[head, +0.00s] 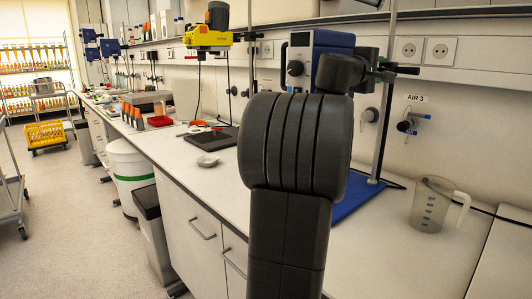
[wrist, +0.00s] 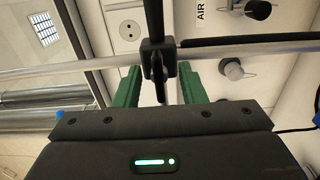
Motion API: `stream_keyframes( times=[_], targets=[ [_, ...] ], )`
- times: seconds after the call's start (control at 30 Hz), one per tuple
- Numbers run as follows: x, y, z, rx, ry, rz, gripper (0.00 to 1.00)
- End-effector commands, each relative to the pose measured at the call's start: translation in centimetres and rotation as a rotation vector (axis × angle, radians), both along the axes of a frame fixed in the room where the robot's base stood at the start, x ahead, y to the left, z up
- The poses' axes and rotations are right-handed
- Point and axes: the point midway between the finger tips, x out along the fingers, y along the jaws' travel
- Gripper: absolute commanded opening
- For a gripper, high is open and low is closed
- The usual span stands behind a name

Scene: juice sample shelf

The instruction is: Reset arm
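My gripper (wrist: 160,74) shows in the wrist view with two green fingers standing apart, one on each side. Nothing is clearly held between them. A dark clamp (wrist: 158,58) on a metal stand rod (wrist: 240,50) shows past and between the fingertips; I cannot tell whether they touch it. The same stand's clamp shows just right of the top of my arm (head: 382,68).
A clear measuring jug (head: 432,210) stands on the bench to the right of my arm. A blue stand base (head: 352,200) lies behind my arm. A small white dish (head: 207,161) and a dark plate (head: 218,138) lie to the left.

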Motion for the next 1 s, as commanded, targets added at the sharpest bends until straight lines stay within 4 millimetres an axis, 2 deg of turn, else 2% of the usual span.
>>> stream_keyframes(
  times=[0.2, 0.37, 1.0],
  targets=[
    [-0.1, 0.1, 0.0, -0.001, -0.001, 0.000, 0.37],
    [-1.0, 1.2, 0.0, 0.001, -0.002, 0.001, 0.37],
    [-9.1, 10.3, 0.0, 0.001, -0.002, 0.003, 0.37]
  ],
)
